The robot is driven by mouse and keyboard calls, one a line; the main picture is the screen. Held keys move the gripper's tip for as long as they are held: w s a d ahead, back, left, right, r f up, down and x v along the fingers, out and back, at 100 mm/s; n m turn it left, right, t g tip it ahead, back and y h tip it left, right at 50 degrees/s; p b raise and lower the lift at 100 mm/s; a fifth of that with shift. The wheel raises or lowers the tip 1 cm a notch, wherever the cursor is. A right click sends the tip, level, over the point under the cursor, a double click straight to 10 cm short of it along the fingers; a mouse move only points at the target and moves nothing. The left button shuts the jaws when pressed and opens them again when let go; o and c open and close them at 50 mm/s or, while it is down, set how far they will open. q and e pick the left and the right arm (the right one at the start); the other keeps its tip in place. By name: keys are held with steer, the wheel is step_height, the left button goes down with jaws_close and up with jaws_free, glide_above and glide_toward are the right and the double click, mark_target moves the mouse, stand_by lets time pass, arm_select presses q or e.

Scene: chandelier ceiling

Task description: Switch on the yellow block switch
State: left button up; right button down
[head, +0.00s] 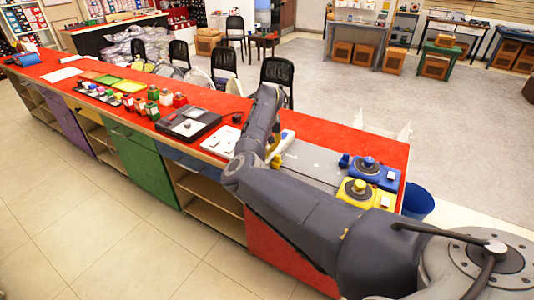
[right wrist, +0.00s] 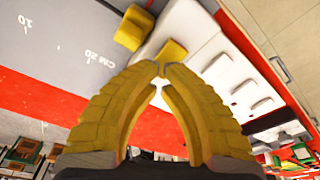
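The yellow block switch (head: 376,200) lies near the right end of the red counter (head: 330,130) in the head view. It has a dark round plate with a yellow knob on top and a white patch. It is not recognisable in the right wrist view. My right gripper (right wrist: 160,72) has yellow fingers whose tips meet, with nothing seen between them. In the head view it is mostly hidden by my dark arm, which reaches over the counter left of the switch, so the gripper is apart from it. My left gripper is not in view.
A similar blue block switch (head: 389,177) lies just behind the yellow one. A grey mat (head: 318,160) with ruler marks lies to their left. A white power strip (head: 220,141), a black scale (head: 188,125) and several bottles stand farther left. A blue bin (head: 417,201) stands off the counter's right end.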

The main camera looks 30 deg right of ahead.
mark_target(268, 151)
steer(key=shift+f, duration=0.85)
stand_by(0.5)
steer(key=shift+r, duration=3.55)
